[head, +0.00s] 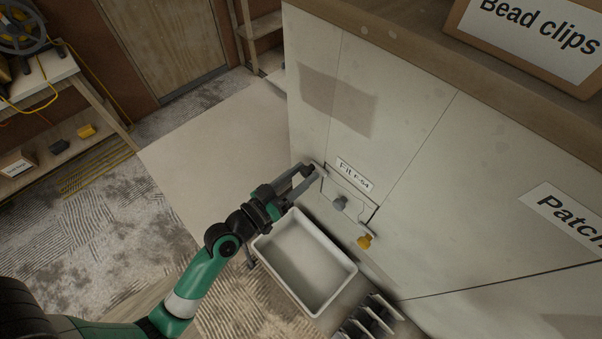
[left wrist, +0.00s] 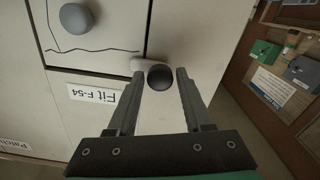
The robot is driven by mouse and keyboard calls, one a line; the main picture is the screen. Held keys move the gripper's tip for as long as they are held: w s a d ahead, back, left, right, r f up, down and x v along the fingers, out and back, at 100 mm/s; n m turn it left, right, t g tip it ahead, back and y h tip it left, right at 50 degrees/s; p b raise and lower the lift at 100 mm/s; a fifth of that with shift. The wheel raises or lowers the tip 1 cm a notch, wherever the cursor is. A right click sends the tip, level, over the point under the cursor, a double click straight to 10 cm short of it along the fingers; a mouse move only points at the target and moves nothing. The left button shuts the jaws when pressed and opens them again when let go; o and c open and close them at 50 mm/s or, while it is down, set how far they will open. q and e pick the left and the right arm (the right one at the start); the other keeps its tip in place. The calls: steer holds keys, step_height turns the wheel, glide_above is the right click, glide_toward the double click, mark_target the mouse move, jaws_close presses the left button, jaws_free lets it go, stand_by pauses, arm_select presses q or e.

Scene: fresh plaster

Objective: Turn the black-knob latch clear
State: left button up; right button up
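The black knob (left wrist: 160,77) sits on a short pale latch bar (left wrist: 143,64) at the corner of a cut-out panel (head: 352,196). In the left wrist view the bar points left from the knob, its end over the panel's edge line. My left gripper (head: 309,175) is open, with one finger on each side of the black knob. A small gap shows between the knob and each finger. The panel has a grey knob (head: 340,203), also in the left wrist view (left wrist: 75,18). A yellow-knob latch (head: 364,241) sits at the panel's lower corner. My right gripper is out of view.
A label "Fit F-54" (head: 355,175) is above the panel. A white tray (head: 262,243) lies below the wall, beside a slotted rack (head: 368,318). A box marked "Bead clips" (head: 530,55) stands on top. A shelf bench (head: 65,140) is at the left.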

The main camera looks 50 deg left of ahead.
arm_select(q)
jaws_close()
steer(key=shift+n, duration=0.4)
steer(key=n+p, duration=0.1)
steer(key=n, duration=0.2)
steer(key=shift+r+n, duration=0.1)
steer(key=shift+n, duration=0.2)
steer(key=n+p, duration=0.1)
steer(key=n, duration=0.3)
steer(key=shift+n, duration=0.3)
steer(key=n+p, duration=0.1)
steer(key=n, duration=0.3)
steer(key=shift+n+p, duration=0.3)
steer(key=shift+p, duration=0.05)
steer(key=shift+n+p, duration=0.45)
steer(key=shift+n, duration=1.75)
